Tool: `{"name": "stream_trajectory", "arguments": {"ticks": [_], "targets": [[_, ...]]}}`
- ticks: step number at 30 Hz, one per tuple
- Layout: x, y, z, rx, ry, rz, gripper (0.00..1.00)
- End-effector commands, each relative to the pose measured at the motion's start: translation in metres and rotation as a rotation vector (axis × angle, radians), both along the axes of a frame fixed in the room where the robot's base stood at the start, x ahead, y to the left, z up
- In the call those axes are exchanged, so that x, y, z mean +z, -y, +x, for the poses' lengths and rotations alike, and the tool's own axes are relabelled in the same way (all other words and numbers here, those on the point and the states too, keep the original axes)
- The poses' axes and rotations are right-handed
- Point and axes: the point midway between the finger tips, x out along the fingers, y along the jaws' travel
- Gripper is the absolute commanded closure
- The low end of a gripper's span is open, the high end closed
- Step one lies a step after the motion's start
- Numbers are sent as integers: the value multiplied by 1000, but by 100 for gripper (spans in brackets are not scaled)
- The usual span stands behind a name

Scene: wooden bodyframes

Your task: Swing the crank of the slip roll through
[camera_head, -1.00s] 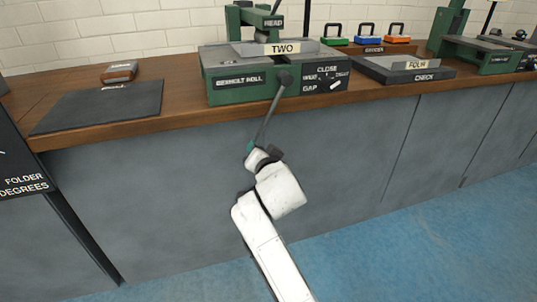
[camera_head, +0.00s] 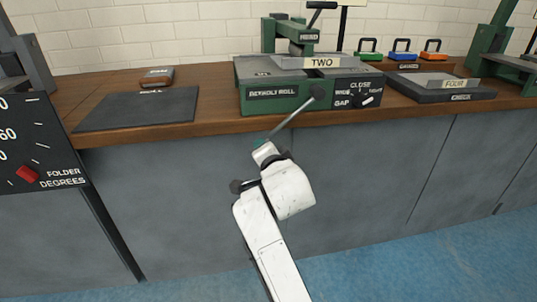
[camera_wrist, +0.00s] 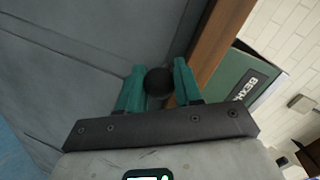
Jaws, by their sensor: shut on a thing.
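The slip roll (camera_head: 272,99) is a green machine on the wooden bench, with a "TWO" plate on top and a gap dial at its right. Its grey crank (camera_head: 293,118) runs from a dark hub down and to the left, in front of the bench edge. My gripper (camera_head: 262,148) is at the crank's lower end. In the wrist view, the green fingers of my gripper (camera_wrist: 159,84) are closed on the round black crank knob (camera_wrist: 158,81), one on each side. The green machine body also shows at the right there (camera_wrist: 243,78).
A dark mat (camera_head: 138,110) and a brown block (camera_head: 157,77) lie left on the bench. A folder degrees panel (camera_head: 40,150) stands at the left edge. The floor before the grey cabinets is clear.

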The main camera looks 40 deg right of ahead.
Motion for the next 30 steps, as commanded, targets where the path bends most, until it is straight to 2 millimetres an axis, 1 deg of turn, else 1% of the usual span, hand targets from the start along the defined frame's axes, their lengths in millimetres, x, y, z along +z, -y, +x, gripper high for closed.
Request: {"name": "stream_trajectory", "arguments": {"ticks": [3, 18, 19, 25, 26, 30], "targets": [[3, -3, 2, 3, 9, 10, 100], [7, -5, 3, 6, 20, 18, 100], [7, -5, 3, 6, 21, 17, 64], [6, -4, 2, 5, 18, 17, 44], [6, -4, 2, 4, 17, 17, 43], [5, -3, 2, 2, 14, 18, 43]]}}
